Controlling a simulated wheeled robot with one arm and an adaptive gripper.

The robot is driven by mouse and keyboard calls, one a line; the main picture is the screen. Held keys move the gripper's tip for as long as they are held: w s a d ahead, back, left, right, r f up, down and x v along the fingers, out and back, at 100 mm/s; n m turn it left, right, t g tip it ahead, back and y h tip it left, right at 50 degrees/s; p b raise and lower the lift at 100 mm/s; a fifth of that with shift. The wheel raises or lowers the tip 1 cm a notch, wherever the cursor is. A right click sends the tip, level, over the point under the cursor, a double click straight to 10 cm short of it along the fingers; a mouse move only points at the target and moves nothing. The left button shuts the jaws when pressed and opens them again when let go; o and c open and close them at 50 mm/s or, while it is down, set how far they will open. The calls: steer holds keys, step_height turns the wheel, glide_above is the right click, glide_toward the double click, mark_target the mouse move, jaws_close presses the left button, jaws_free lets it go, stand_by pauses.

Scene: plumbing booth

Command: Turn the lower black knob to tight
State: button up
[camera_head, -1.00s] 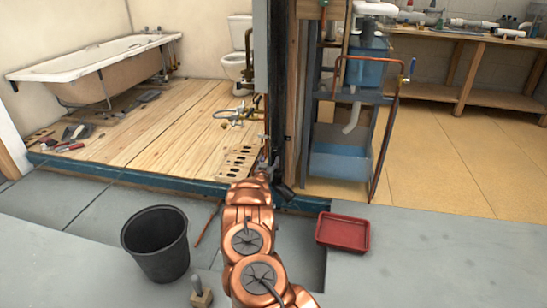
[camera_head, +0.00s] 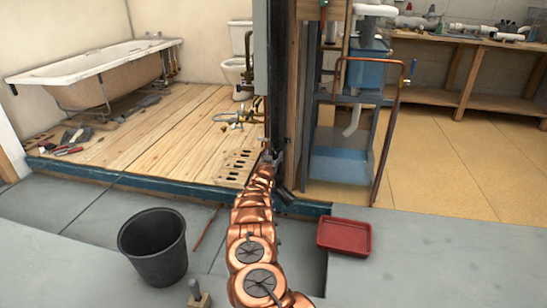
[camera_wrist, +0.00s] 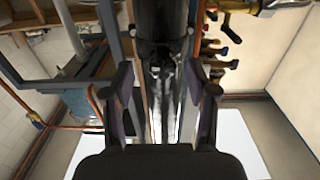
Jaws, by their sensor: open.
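My gripper (camera_head: 271,158) is at the far end of my copper arm, in front of the dark upright post (camera_head: 280,80). In the wrist view my gripper (camera_wrist: 165,85) is open, with one finger on each side of a dark vertical pipe or post (camera_wrist: 163,25). A grey, shiny part of it shows lower between the fingers. I cannot tell whether the fingers touch anything. Several small valve handles (camera_wrist: 215,48), yellow, red and dark, stick out to the right of the right finger. I cannot make out the lower black knob for certain in either view.
A black bucket (camera_head: 153,246) and a red tray (camera_head: 344,237) stand on the grey floor. A raised wooden floor (camera_head: 150,135) with a bathtub (camera_head: 95,72) is at left. A blue-grey metal stand (camera_head: 345,165) is close to the right of the post.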

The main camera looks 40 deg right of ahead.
steer(key=shift+w+d+b, duration=0.3)
steer(key=shift+w+d, duration=0.15)
steer(key=shift+c, duration=0.3)
jaws_close()
